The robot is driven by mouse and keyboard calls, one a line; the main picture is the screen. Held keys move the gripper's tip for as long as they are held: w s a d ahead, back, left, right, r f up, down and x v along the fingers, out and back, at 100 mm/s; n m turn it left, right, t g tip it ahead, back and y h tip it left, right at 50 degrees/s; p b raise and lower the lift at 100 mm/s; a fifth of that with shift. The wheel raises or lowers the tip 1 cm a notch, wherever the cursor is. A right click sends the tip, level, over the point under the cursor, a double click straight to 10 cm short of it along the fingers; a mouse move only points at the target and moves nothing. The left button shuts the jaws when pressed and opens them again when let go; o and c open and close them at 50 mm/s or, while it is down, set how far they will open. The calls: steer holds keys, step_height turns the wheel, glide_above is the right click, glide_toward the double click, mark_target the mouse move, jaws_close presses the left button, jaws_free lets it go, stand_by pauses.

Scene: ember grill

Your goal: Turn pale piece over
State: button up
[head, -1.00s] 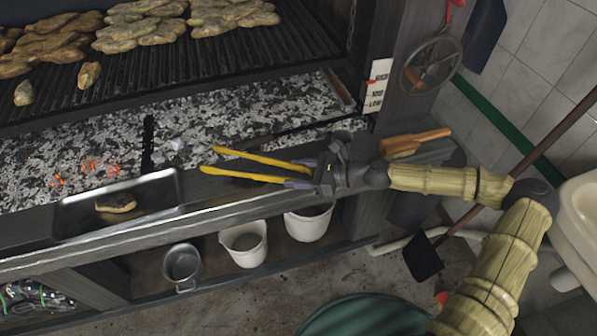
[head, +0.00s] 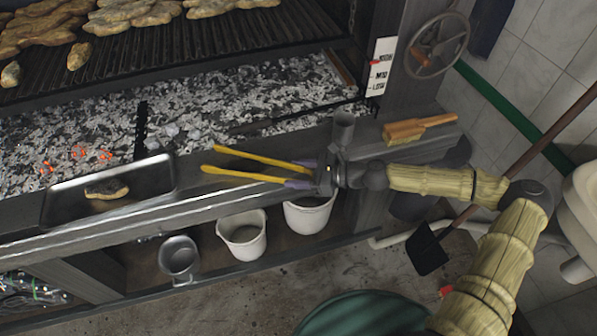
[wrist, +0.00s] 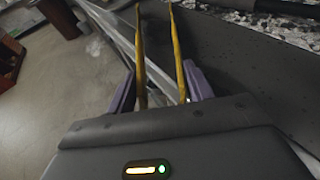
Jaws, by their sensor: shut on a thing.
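My gripper (head: 304,174) is shut on yellow tongs (head: 250,158). Their two arms are apart and point left over the front ledge, with nothing between their tips. The tongs also show in the wrist view (wrist: 178,45), between purple fingers. Two small pale-brown pieces, one near (head: 78,56) and one farther left (head: 10,74), lie apart on the grill grate (head: 190,45). Another piece (head: 106,189), pale with a dark charred patch, lies in the metal tray (head: 160,178), left of the tong tips. I cannot tell which is the pale piece. Undersides are hidden.
Ash and glowing embers (head: 90,153) lie below the grate. Larger browned pieces (head: 130,14) crowd its back. White buckets (head: 243,237) sit on the lower shelf.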

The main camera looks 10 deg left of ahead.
steer(key=shift+o, duration=0.4)
steer(key=o, duration=0.7)
steer(key=b+v, duration=0.1)
steer(key=v, duration=1.6)
steer(key=shift+d, duration=0.15)
